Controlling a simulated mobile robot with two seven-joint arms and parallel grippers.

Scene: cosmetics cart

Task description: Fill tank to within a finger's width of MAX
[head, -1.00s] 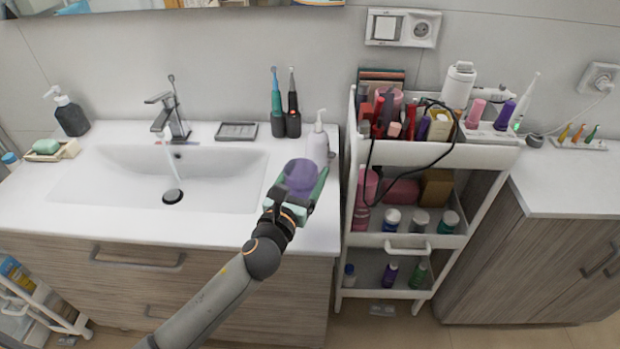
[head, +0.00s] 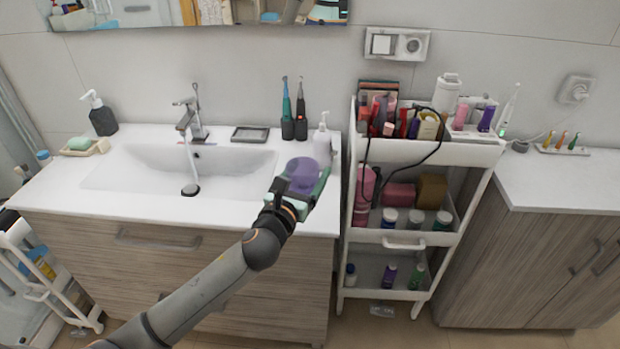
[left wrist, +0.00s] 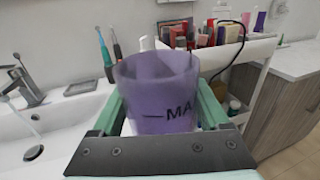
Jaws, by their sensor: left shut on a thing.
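My left gripper (head: 299,203) is shut on a purple translucent tank (head: 301,174), held upright by its sides near the front right edge of the washbasin counter. In the left wrist view the tank (left wrist: 157,92) sits between the green fingers, and a line with the letters "MA" shows on its wall. I cannot make out a water level in it. The faucet (head: 190,120) runs, and a stream of water falls into the white sink (head: 235,170), left of the tank. My right gripper is not in view.
A white pump bottle (head: 322,140) stands just behind the tank. Electric toothbrushes (head: 294,125) and a dark soap tray (head: 249,134) stand at the counter's back. A loaded white cart (head: 470,153) is close on the right. The sink bowl is clear.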

